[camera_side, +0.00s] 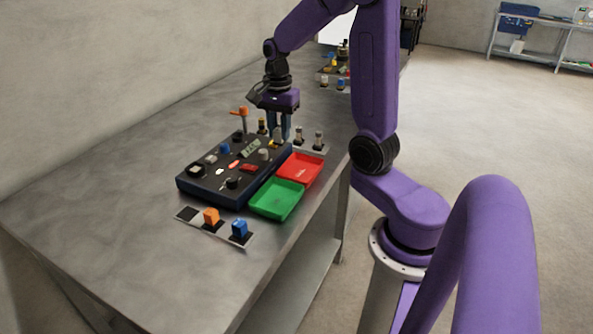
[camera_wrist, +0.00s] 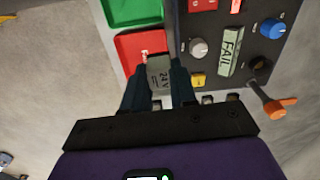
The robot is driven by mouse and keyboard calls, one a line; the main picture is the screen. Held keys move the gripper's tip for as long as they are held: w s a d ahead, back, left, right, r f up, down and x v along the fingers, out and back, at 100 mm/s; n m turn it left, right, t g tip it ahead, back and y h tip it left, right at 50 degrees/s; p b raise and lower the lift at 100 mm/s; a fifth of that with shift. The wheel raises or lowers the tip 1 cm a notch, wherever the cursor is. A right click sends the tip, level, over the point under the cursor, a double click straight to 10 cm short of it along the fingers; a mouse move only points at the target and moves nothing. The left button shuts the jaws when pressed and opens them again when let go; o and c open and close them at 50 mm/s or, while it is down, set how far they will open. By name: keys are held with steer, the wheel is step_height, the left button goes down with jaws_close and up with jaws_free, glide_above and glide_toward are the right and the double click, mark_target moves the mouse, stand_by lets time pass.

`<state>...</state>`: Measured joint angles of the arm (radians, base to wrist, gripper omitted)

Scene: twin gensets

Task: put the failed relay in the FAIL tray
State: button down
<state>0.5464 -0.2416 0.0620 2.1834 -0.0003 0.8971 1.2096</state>
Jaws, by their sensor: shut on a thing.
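My gripper (camera_side: 278,132) is at the right far end of the dark test panel (camera_side: 215,187), fingers pointing down. In the wrist view my gripper (camera_wrist: 160,88) is shut on a grey relay marked 24 V (camera_wrist: 160,76). I cannot tell whether the relay still touches the panel. The panel's display (camera_wrist: 232,48) reads FAIL. The red tray (camera_side: 300,170) lies beside the panel, close to the gripper; it also shows in the wrist view (camera_wrist: 130,50). Its lettering is too small to read fully. The green tray (camera_side: 277,198) is in front of it.
An orange block (camera_side: 211,215) and a blue block (camera_side: 239,229) stand on a strip at the front, with one dark place bare. Small posts (camera_side: 318,139) stand beyond the red tray. An orange-handled lever (camera_side: 243,113) rises at the panel's far side. The table's left is clear.

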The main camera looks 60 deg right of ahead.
steer(key=shift+m, duration=0.3)
steer(key=s+d+f, duration=0.1)
steer(key=f, duration=0.1)
steer(key=s+d+f, duration=0.1)
steer(key=d+f, duration=0.1)
steer(key=s+d+f, duration=0.1)
steer(key=s+f, duration=0.1)
steer(key=shift+d+f, duration=0.1)
steer(key=shift+d, duration=0.25)
steer(key=shift+w+f, duration=0.1)
steer(key=shift+f, duration=2.25)
steer(key=shift+f, duration=0.1)
steer(key=c, duration=0.9)
jaws_free()
